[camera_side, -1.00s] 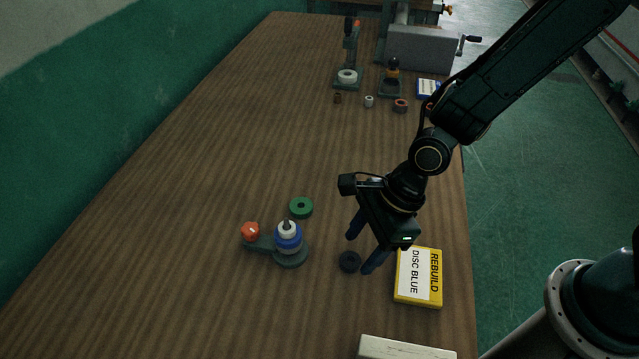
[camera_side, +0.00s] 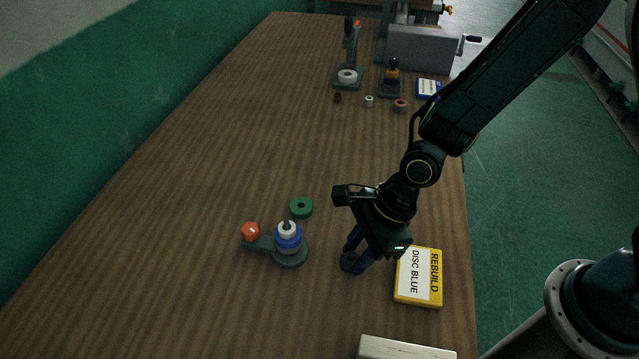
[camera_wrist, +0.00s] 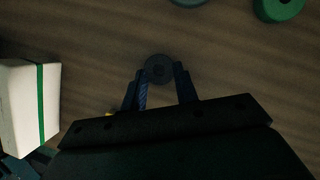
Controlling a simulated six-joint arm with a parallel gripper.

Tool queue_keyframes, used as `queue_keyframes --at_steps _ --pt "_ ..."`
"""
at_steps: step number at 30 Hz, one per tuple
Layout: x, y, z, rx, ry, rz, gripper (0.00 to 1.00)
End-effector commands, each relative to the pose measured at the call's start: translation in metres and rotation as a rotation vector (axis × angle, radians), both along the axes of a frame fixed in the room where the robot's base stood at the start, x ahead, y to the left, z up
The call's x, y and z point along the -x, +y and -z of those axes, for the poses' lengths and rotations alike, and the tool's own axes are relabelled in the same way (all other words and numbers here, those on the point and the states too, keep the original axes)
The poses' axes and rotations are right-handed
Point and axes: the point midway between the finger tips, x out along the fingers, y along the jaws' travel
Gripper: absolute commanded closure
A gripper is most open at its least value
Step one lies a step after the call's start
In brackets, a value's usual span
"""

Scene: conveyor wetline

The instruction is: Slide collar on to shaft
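A small dark collar (camera_side: 348,262) with a centre hole lies flat on the wooden bench. It also shows in the wrist view (camera_wrist: 158,69). My gripper (camera_side: 354,257) points down over it, with one finger on each side. In the wrist view the fingertips (camera_wrist: 160,75) press against the collar's sides, with no clear gap. The shaft (camera_side: 286,222) stands upright on a grey-green base to the left. A blue ring (camera_side: 288,241) and a white ring (camera_side: 287,230) are stacked around it, and the shaft's tip shows above them.
A red knob (camera_side: 251,231) sits at the left end of the shaft's base. A green ring (camera_side: 301,207) lies behind it. A yellow-edged "REBUILD DISC BLUE" box (camera_side: 419,277) lies right of my gripper. A pale block (camera_side: 404,348) is at the front. Mid-bench is clear.

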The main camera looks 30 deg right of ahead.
Motion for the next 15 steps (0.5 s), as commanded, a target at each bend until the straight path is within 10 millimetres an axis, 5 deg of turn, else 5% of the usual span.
queue_keyframes --at_steps 3,15 --pt "0.0 0.0 -0.0001 0.0 0.0 0.0 0.92" --pt "-0.0002 0.0001 -0.0029 -0.001 -0.001 0.0 0.93"
